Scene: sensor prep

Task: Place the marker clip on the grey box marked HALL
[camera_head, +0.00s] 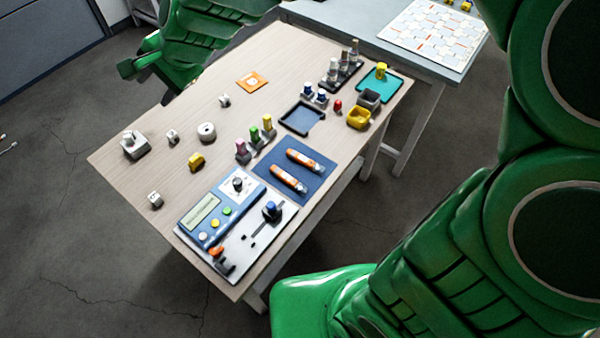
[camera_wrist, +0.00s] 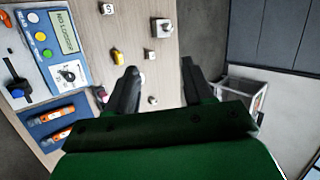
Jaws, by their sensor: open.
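No HALL lettering is legible. A small grey box with a white top (camera_head: 134,148) stands near the table's left corner and also shows in the wrist view (camera_wrist: 160,30). A grey open bin (camera_head: 369,99) stands at the right end. I cannot tell which is the named box. A small yellow piece (camera_head: 196,161) lies mid-table and also shows in the wrist view (camera_wrist: 118,57); whether it is the marker clip is unclear. My gripper (camera_wrist: 158,68) is open and empty, apart from the things on the table.
On the wooden table (camera_head: 130,180) are a blue-and-white panel (camera_head: 206,212), a blue mat (camera_head: 318,172) with two orange pens, a dark tray (camera_head: 300,118) and a yellow bin (camera_head: 358,118). Several small blocks stand around.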

